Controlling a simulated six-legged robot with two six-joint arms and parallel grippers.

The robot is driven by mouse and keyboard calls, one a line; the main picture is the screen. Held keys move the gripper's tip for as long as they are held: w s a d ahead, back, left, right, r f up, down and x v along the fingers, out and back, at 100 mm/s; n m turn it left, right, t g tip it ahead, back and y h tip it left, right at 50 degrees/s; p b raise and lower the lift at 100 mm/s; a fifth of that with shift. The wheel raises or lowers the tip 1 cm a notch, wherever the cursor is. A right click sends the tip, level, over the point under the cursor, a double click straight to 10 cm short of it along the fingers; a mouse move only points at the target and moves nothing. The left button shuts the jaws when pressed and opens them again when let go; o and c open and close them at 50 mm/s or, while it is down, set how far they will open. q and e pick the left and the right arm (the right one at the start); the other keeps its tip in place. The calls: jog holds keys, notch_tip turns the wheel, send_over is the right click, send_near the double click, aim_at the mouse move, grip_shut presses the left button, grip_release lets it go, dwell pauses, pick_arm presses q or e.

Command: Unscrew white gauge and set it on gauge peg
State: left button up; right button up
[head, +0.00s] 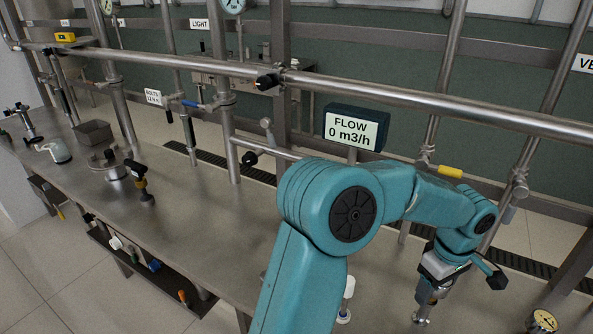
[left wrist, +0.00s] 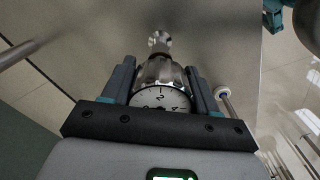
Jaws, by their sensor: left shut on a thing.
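My left gripper (head: 432,288) is low at the right of the head view, over the front part of the steel bench. In the left wrist view, its two fingers are shut on the white gauge (left wrist: 160,97), whose round white dial with black numbers faces the camera. The gauge's shiny metal body lies between the fingers. A small shiny fitting (left wrist: 158,40) shows beyond the body; I cannot tell whether it is joined to the gauge. A white-topped post (head: 346,290) stands beside my arm; I cannot tell if it is the gauge peg. My right gripper is not seen.
The steel bench (head: 215,225) is clear in its middle. A horizontal pipe (head: 400,107) and upright pipes run behind it. A flow display (head: 356,127) reads 0 m3/h. A yellow-dial gauge (head: 543,320) is at bottom right. Valves and a small tray (head: 93,133) stand at left.

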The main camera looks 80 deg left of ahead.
pick_arm(q)
jog(key=shift+n, duration=1.8)
jog(key=shift+b, duration=0.3)
jog(key=shift+n, duration=1.6)
jog(key=shift+n+b, duration=0.45)
jog(key=shift+n, duration=1.15)
